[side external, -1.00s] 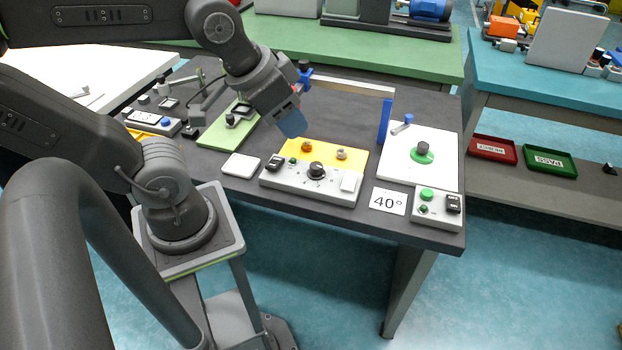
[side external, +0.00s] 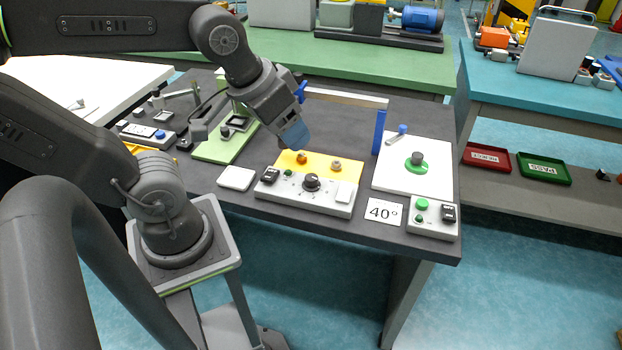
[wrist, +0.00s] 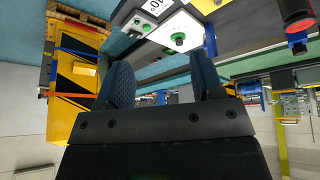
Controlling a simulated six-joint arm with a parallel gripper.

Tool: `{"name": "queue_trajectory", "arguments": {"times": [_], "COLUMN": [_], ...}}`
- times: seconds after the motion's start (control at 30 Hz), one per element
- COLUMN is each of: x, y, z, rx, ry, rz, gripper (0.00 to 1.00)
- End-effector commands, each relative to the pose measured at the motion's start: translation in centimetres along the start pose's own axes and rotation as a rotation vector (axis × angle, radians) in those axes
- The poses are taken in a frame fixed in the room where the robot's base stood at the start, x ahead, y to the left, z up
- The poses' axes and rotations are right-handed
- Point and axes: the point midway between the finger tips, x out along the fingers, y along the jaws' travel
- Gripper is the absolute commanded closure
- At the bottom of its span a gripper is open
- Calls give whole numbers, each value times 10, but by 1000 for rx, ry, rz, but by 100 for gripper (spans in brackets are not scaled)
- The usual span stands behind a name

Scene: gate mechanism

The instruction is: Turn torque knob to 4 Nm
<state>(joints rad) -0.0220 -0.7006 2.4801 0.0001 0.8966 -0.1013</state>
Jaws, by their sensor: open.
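The torque knob (side external: 312,183) is a black dial on the sloped front of a white control box (side external: 325,204), near the front of the dark table. Small marks surround the dial, too small to read. My gripper (side external: 293,137) has blue fingers and hangs above and behind the box's left part, clear of the knob. In the wrist view my gripper (wrist: 160,85) shows two blue fingers spread apart with nothing between them. The knob is not visible in the wrist view.
A yellow plate (side external: 318,165) with two small orange-brown posts lies behind the box. To the right are a white board (side external: 430,180) with a green-based knob, a blue post (side external: 379,132), a "40°" card (side external: 383,210) and a button box (side external: 432,217). A white pad (side external: 236,178) lies left.

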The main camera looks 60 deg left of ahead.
Motion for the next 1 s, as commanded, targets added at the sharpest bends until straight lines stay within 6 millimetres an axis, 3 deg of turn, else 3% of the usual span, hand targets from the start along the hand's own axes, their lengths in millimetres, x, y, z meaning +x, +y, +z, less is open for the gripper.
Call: {"name": "queue_trajectory", "arguments": {"times": [0.33, 0.6, 0.8, 1.0], "x": [69, 136, 163, 176], "y": [-47, -99, -120, -123], "z": [-49, -64, -63, -58], "rx": [-978, -1741, -2034, -2088], "ry": [-176, -230, -227, -225], "rz": [-173, -394, -502, -523], "gripper": [39, 39, 39, 39]}}
